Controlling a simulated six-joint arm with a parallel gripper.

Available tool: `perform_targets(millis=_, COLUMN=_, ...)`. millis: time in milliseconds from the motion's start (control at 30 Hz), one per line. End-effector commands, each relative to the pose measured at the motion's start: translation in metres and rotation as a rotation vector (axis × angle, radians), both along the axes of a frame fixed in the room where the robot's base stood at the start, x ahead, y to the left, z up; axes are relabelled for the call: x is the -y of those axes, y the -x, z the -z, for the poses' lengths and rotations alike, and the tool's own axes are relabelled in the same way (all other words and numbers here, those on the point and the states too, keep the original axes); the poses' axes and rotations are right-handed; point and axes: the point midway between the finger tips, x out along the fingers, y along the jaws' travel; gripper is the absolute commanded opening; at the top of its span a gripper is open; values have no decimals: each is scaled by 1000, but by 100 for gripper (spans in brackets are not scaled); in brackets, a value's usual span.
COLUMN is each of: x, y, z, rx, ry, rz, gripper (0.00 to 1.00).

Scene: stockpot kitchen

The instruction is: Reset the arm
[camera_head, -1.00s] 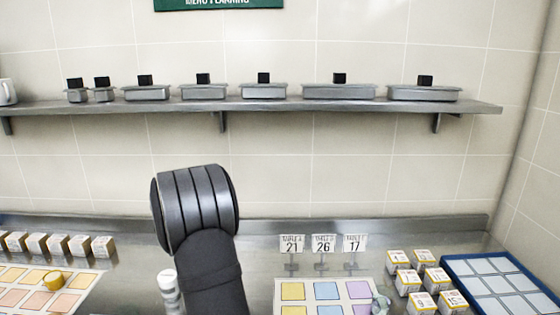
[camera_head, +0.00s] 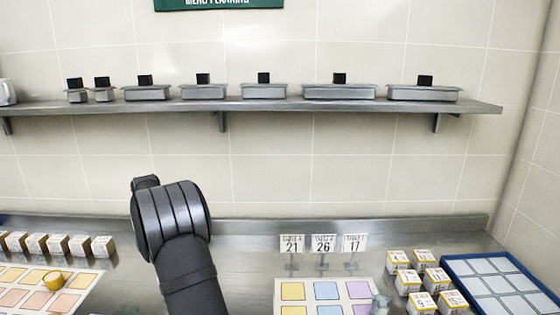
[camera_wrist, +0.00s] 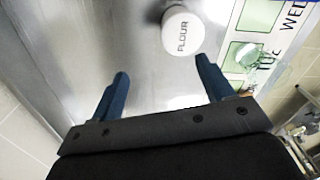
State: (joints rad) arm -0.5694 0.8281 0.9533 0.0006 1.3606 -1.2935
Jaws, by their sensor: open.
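My gripper (camera_wrist: 160,85) shows in the wrist view with its two blue fingers apart and nothing between them. A white round container lid marked FLOUR (camera_wrist: 183,32) is ahead of the fingers, apart from them, over the steel counter. In the head view my arm rises at the left of centre, and the gripper itself is not visible there.
Small boxes (camera_head: 408,281) and a blue tray (camera_head: 490,262) are at the right. Number cards (camera_head: 323,243) stand behind a colour-square sheet (camera_head: 350,290). Another sheet (camera_head: 88,285) and small boxes (camera_head: 57,244) are at the left. A shelf (camera_head: 250,104) holds lidded pans.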

Motion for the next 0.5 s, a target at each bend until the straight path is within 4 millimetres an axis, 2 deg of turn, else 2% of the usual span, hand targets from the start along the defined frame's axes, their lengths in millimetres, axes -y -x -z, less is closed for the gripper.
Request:
perform_targets(millis=33, x=-12, y=0, z=1, rx=0, ry=0, rz=15, gripper=73)
perform_targets(millis=300, x=-66, y=4, z=5, rx=0, ry=1, rz=127, gripper=73)
perform_targets(millis=500, x=-98, y=12, z=26, rx=-1, ry=1, rz=128, gripper=73)
